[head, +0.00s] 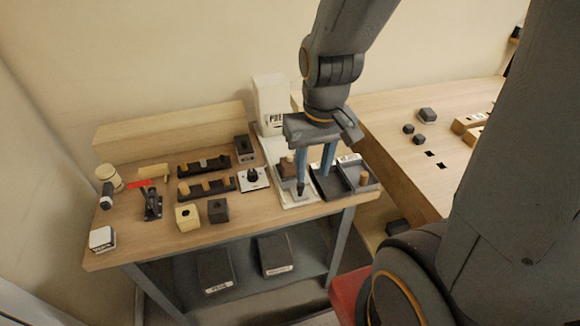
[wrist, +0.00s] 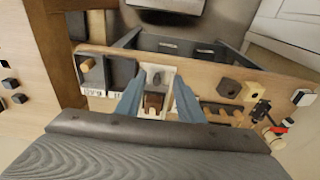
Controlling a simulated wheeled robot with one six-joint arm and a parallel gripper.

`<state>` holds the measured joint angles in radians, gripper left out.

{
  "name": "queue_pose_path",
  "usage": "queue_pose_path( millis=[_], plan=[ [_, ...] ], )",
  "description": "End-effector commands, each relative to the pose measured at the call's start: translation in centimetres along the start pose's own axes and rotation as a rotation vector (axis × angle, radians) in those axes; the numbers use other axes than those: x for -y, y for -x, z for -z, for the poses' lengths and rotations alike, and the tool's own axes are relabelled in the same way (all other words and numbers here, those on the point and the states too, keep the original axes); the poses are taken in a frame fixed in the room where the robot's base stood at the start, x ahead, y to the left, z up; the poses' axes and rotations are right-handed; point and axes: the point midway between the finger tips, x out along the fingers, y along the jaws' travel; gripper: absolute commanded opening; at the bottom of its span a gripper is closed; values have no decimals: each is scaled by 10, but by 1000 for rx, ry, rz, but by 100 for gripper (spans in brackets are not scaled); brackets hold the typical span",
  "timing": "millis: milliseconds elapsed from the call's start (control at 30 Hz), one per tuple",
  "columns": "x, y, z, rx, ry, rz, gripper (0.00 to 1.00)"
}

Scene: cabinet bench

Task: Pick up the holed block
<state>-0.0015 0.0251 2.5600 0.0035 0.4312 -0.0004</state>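Two blocks with a dark hole stand near the bench's front edge: a pale one (head: 187,218) and a dark grey one (head: 218,211). Both show in the wrist view, the dark one (wrist: 229,88) beside the pale one (wrist: 254,91). I cannot tell which one the task names. My gripper (head: 314,181) is to their right, over the white press fixture (head: 297,199) and a dark tray (head: 325,186). In the wrist view its fingers (wrist: 157,86) are apart, with nothing held. A brown block (wrist: 153,102) in the fixture shows between them; I cannot see a hole in it.
A grey bin with a wooden peg (head: 364,181) is at the bench's right end. Two dark racks (head: 206,188) stand behind the holed blocks. A small lever device (head: 152,205) is on their left. A second wooden table (head: 400,137) stands at right.

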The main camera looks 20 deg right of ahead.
Motion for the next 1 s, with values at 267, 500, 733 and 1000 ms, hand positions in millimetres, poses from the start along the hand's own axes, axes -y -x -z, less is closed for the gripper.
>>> queue_pose_path(
  millis=[267,500,733,1000],
  plan=[
    [0,-2,8,5,59,0,61],
    [-2,-19,60,42,506,10,61],
    [-3,-40,118,79,1052,44,61],
    [-5,-57,160,98,1487,88,61]
  ],
)
